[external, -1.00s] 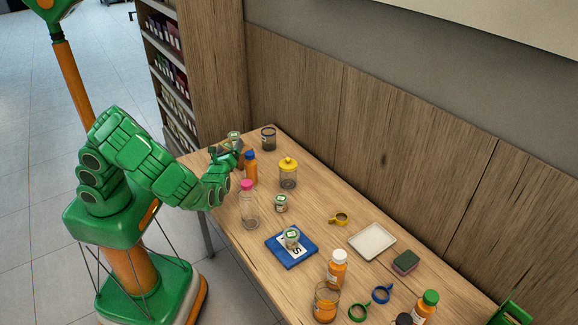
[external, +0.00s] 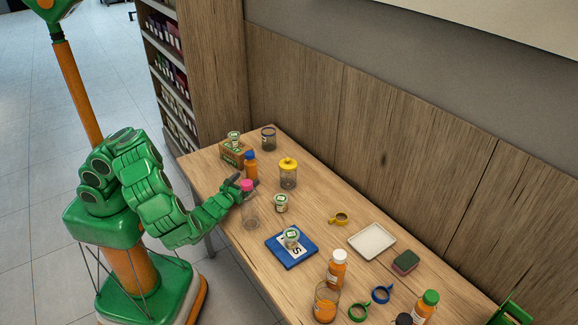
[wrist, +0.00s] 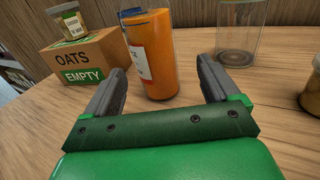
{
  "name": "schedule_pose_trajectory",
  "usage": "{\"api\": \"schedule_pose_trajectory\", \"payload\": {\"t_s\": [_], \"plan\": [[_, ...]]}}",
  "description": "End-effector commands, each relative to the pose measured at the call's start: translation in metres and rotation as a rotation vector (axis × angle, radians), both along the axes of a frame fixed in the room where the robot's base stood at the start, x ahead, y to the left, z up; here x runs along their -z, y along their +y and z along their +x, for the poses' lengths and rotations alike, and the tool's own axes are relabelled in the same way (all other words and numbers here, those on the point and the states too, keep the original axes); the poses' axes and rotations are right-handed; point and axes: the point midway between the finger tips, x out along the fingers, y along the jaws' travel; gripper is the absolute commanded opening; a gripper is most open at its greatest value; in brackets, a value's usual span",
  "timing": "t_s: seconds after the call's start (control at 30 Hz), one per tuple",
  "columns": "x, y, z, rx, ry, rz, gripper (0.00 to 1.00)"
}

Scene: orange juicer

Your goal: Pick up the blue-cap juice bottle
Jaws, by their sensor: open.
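The blue-cap juice bottle (external: 251,170) stands upright on the table, filled with orange juice. In the wrist view the bottle (wrist: 160,45) is straight ahead, with a white and red label on its left side and its top cut off by the frame. My gripper (wrist: 159,72) is open and empty, with one finger to each side of the bottle's lower part in the picture. The bottle appears just beyond the fingertips; I cannot tell the exact gap. In the external view my gripper (external: 239,183) is low over the table, on the near side of the bottle.
A cardboard OATS box (wrist: 88,62) with a small jar (wrist: 68,21) on top stands left of the bottle. A clear jar (wrist: 238,40) stands to the right.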

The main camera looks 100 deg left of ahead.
Motion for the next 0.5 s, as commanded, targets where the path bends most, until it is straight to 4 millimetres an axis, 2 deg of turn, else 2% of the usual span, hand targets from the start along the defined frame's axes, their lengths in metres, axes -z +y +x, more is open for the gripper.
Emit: {"api": "schedule_pose_trajectory", "payload": {"t_s": [0.17, 0.5], "plan": [[0.002, 0.003, 0.001, 0.003, 0.005, -0.001, 0.89], [0.002, 0.022, 0.008, 0.002, 0.003, -0.003, 0.89]]}}
